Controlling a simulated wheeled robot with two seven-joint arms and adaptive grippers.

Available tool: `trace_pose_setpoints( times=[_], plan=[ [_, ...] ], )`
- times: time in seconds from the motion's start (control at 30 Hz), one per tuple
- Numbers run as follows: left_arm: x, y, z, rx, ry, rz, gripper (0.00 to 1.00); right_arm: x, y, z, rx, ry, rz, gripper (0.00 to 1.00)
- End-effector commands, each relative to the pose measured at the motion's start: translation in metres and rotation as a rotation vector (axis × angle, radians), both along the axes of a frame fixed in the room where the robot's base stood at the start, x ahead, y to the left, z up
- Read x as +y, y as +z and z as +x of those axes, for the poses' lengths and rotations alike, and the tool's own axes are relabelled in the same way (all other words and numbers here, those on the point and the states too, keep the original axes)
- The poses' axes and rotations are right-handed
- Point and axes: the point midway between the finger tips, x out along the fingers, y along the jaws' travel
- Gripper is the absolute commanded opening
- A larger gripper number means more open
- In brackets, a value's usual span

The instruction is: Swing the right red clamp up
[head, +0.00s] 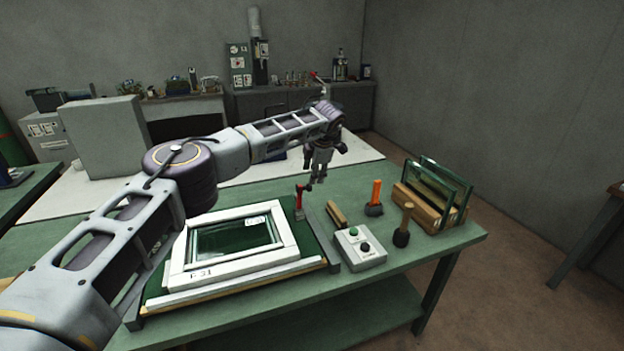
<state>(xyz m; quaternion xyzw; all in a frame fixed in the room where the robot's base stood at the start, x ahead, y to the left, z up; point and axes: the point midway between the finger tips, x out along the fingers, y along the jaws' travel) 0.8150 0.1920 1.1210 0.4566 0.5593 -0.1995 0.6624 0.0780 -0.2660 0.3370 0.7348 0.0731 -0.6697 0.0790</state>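A red clamp (299,200) stands at the back right corner of the white frame (233,275), its red handle pointing up from the green fixture board. The frame lies flat with a dark green pane inside and a small label. My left arm reaches across from the left, and its gripper (316,177) hangs fingers down, just above and to the right of the clamp in the picture. I see no contact between them. The fingers are too small and dark to tell their opening. My arm hides the board's left back part; no second clamp shows. My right gripper is out of view.
Right of the board are a grey two-button box (360,250), a wooden block (337,214), an orange-handled tool (375,198), a mallet (403,226) and a wooden rack (432,204) with glass panes.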

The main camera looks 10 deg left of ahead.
Motion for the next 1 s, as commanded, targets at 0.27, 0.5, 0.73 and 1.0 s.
trace_pose_setpoints(
  times=[0.27,0.5,0.73,1.0],
  plan=[
    [-0.006,0.022,-0.007,-0.001,0.000,0.000,0.49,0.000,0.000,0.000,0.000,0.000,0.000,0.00],
    [-0.006,0.025,-0.008,-0.001,0.000,0.001,0.49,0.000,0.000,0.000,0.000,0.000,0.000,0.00],
    [-0.008,0.023,-0.008,0.000,-0.002,-0.003,0.49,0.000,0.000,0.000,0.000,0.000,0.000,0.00],
    [-0.047,-0.010,-0.014,0.015,-0.058,-0.099,0.49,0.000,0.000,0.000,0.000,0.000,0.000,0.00]
  ],
)
